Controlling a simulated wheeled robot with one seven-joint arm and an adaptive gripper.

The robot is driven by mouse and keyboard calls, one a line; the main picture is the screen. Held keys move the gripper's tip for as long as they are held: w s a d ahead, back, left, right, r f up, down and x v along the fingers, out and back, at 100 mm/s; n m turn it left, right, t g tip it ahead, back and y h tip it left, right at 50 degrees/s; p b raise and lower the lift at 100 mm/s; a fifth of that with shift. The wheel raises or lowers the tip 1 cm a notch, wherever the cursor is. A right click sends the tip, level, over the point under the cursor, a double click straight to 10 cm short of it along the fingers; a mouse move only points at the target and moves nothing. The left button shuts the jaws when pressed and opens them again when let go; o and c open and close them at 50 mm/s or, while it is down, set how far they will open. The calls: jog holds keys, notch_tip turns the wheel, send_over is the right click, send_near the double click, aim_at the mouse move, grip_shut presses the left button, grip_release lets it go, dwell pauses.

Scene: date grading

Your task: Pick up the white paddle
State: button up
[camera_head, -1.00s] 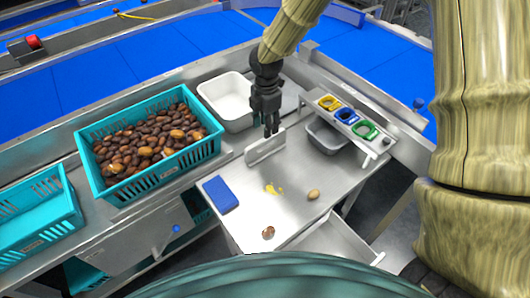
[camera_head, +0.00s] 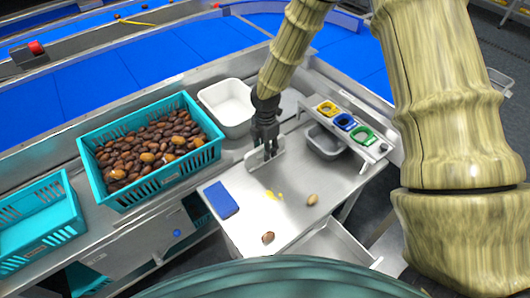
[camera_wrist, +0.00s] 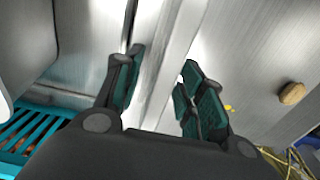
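A pale, whitish-grey plate (camera_head: 254,162) stands on edge on the steel work table (camera_head: 262,213); it is the only thing I see that fits the white paddle. In the wrist view it is a long pale strip (camera_wrist: 182,45) running between my fingers. My gripper (camera_head: 268,154) points down over the plate, its fingertips around the upper part. In the wrist view my gripper (camera_wrist: 162,92) is open, one finger each side of the strip.
A teal crate of dates (camera_head: 216,152) and a white tub (camera_head: 228,104) stand left. A blue pad (camera_head: 220,199) and two loose dates (camera_head: 312,199) (camera_head: 268,237) lie on the table. A rack with yellow, blue and green rings (camera_head: 344,122) stands right, over a grey bin (camera_head: 325,142).

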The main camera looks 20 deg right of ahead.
jog(key=shift+f, duration=1.15)
grip_shut()
jog(key=shift+r, duration=0.85)
jog(key=shift+r+b, duration=0.6)
jog(key=shift+r, duration=0.35)
jog(key=s+d+b, duration=0.1)
jog(key=s, duration=0.4)
jog(key=s+d+r+b, duration=0.1)
jog(key=s+d, duration=0.1)
jog(key=s, duration=0.3)
jog(key=s+d+b, duration=0.1)
jog(key=s, duration=0.4)
jog(key=shift+s+d+r+b, duration=0.2)
jog(key=shift+s+d+b, duration=0.05)
jog(key=shift+d+b, duration=0.15)
